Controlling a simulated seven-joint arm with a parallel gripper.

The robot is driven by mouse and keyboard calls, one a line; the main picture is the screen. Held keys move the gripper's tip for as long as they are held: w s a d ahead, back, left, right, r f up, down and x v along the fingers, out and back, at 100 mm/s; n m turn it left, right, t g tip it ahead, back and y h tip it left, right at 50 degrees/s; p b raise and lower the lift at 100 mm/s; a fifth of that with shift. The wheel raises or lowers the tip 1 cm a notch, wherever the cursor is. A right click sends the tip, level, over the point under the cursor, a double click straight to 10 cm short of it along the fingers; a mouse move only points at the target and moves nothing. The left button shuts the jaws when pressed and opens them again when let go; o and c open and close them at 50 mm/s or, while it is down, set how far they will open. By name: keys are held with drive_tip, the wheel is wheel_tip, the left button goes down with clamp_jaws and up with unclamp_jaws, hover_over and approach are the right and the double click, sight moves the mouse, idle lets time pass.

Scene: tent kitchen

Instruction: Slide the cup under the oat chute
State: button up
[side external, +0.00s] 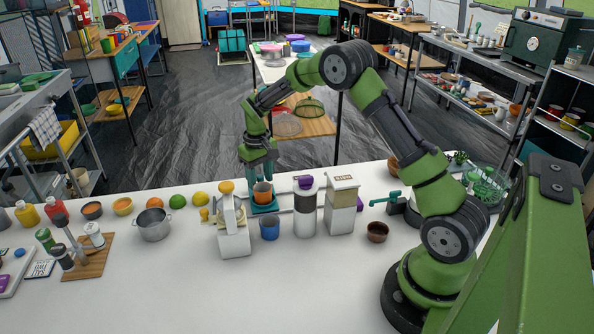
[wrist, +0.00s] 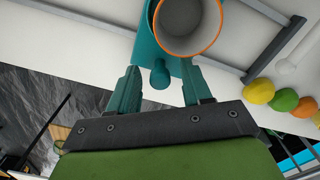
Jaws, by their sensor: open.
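The orange cup (side external: 262,193) stands upright in a teal carriage (side external: 263,208) on a grey rail, behind the white dispensers. In the wrist view the cup (wrist: 188,28) is seen from above and looks empty inside. The teal holder (wrist: 148,45) wraps its side, with a round teal knob (wrist: 160,77) sticking out towards me. My gripper (side external: 262,172) points down by the cup, and its teal fingers (wrist: 159,68) are apart, one on each side of the knob. Contact with the knob cannot be told. Which dispenser is the oat chute is unclear; a white one with a lettered top (side external: 342,206) stands at right.
A purple-capped dispenser (side external: 304,212), a white dispenser with a yellow knob (side external: 233,238) and a blue cup (side external: 269,229) stand close in front of the rail. A brown bowl (side external: 377,232) is at right. The front of the white table (side external: 250,300) is clear.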

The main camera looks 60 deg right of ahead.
drive_tip(key=c, duration=0.8)
drive_tip(key=shift+s+d, duration=6)
drive_tip(key=shift+d, duration=0.05)
drive_tip(key=o, duration=0.8)
wheel_tip(320, 180, up, 7)
